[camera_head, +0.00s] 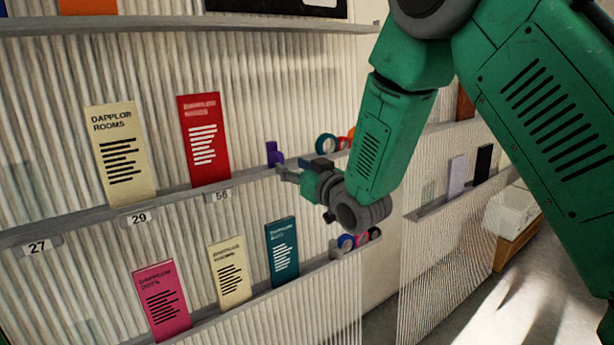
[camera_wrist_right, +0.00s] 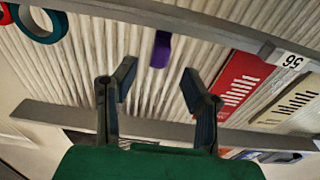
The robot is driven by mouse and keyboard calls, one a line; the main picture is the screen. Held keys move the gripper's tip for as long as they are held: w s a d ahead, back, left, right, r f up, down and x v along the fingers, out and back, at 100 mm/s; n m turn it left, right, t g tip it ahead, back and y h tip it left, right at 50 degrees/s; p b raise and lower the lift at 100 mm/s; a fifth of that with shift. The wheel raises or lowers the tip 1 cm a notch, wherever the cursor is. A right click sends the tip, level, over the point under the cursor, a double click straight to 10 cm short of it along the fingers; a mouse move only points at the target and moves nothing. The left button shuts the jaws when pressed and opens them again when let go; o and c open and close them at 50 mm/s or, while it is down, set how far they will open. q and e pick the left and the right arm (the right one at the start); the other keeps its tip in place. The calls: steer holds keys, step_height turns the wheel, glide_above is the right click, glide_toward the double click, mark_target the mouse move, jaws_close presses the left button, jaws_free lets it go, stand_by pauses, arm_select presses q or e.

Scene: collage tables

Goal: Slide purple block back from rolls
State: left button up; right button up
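The small purple block (camera_head: 274,153) stands on the upper grey shelf in the head view, left of the rolls and right of the red card. In the wrist view the purple block (camera_wrist_right: 161,50) shows upside down against the ribbed wall. Teal roll (camera_head: 326,143) and an orange roll (camera_head: 343,142) sit right of it, partly hidden by my arm. The teal roll (camera_wrist_right: 40,24) is at the wrist view's upper left. My right gripper (camera_head: 284,172) is near the block, in front of the shelf. Its fingers (camera_wrist_right: 158,84) are spread, with nothing held between them. My left gripper is out of view.
The upper shelf (camera_head: 180,197) also holds a cream card (camera_head: 120,152) and a red card (camera_head: 203,137). A lower shelf (camera_head: 305,268) has several cards and more rolls (camera_head: 346,241).

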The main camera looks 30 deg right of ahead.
steer(key=s, duration=0.7)
steer(key=shift+d, duration=0.45)
steer(key=shift+f, duration=0.15)
steer(key=s+a+f+g+b, duration=0.1)
steer(key=s+f+g+b, duration=0.2)
steer(key=f, duration=0.8)
steer(key=s+a+f+g+b, duration=0.1)
steer(key=s+f+g+b, duration=0.3)
steer(key=f, duration=0.7)
steer(key=s+a+f+g, duration=0.15)
steer(key=s+f, duration=0.35)
steer(key=f, duration=0.6)
steer(key=s+f+g+b, duration=0.3)
steer(key=s+f+g, duration=0.1)
steer(key=s+f, duration=0.5)
steer(key=s+a+f+g+h+b, duration=0.1)
steer(key=s+f+g+b, duration=0.2)
steer(key=s+f, duration=0.6)
steer(key=s+g, duration=0.2)
steer(key=s, duration=0.3)
steer(key=shift+s+a+f, duration=0.25)
steer(key=shift+s, duration=0.05)
